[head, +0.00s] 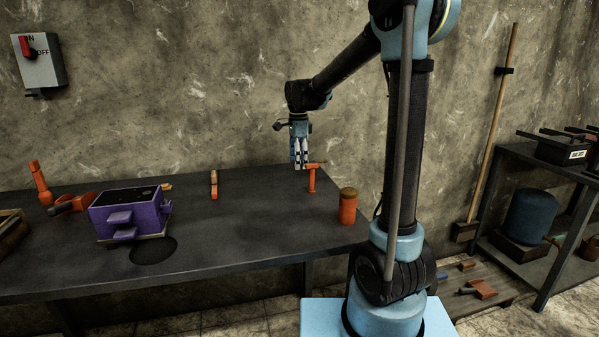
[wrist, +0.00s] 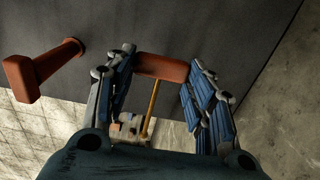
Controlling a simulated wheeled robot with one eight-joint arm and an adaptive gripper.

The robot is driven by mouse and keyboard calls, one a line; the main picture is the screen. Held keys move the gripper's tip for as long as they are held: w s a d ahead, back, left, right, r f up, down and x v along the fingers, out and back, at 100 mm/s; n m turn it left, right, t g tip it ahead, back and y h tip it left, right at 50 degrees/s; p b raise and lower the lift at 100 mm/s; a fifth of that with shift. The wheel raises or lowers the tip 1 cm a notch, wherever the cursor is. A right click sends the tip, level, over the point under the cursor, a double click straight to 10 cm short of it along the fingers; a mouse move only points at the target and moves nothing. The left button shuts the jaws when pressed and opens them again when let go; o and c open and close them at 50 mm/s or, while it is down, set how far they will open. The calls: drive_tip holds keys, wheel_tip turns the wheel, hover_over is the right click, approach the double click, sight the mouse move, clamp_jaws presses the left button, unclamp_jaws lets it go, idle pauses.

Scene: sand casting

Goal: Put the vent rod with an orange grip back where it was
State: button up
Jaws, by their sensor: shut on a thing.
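My gripper (head: 299,164) is over the right part of the dark table (head: 255,240), with its fingers pointing down. In the wrist view my gripper (wrist: 161,85) is shut on the orange grip of the vent rod (wrist: 162,67). The grip lies crosswise between the fingers, and a thin yellowish rod runs from its middle down the picture. In the head view the held rod is hard to make out. An upright orange tool (head: 312,182) stands just right of and below the fingers; it also shows at the left of the wrist view (wrist: 40,72).
An orange cylinder (head: 348,207) stands near the table's right front. A small orange tool (head: 214,186) stands mid-table. A purple box (head: 130,212), a dark round patch (head: 153,250) and more orange tools (head: 40,180) are at left. The middle of the table is fairly clear.

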drive_tip(key=shift+f, duration=1.95)
drive_tip(key=o, duration=1.1)
drive_tip(key=shift+c, duration=0.2)
wheel_tip(320, 180, up, 12)
